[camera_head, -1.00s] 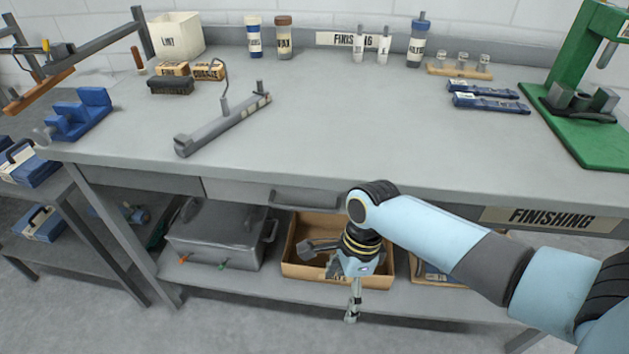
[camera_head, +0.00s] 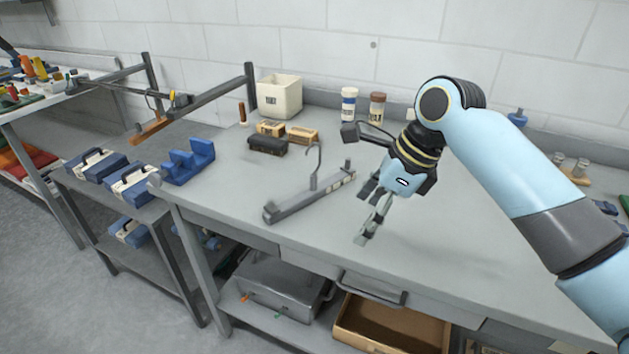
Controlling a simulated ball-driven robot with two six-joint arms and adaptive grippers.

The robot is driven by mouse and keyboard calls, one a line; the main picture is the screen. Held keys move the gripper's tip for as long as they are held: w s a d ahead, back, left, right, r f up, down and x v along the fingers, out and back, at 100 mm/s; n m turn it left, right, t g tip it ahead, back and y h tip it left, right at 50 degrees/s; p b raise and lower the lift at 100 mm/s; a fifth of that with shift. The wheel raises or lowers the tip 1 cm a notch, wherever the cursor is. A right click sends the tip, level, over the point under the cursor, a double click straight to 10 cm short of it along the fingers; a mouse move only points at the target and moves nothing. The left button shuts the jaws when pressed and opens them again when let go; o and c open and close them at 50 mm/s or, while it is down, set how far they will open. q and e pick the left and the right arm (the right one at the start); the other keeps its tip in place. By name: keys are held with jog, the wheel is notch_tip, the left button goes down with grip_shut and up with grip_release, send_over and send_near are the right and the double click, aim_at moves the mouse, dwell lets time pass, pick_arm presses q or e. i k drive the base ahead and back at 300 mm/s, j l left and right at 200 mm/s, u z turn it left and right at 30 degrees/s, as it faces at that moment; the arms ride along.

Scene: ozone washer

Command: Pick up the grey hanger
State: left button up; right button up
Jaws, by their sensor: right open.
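The grey hanger (camera_head: 308,196) lies on the grey workbench top (camera_head: 330,240). It is a long grey bar with a curved hook standing up from its middle, a short post near its right end and a pale label. My right gripper (camera_head: 364,222) is above the bench, just right of the hanger. Its fingers point down and left, open and empty, and look apart from the hanger. My left gripper is not in view.
A blue cradle (camera_head: 187,163), a dark brush (camera_head: 267,146), small boxes (camera_head: 301,135) and a white bin (camera_head: 279,97) stand left and behind the hanger. Two jars (camera_head: 348,104) stand at the back. A rail frame (camera_head: 205,98) rises at the left. The bench front is clear.

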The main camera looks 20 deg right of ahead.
aim_at(273, 214)
jog(key=i+l, duration=0.65)
jog(key=i, duration=0.1)
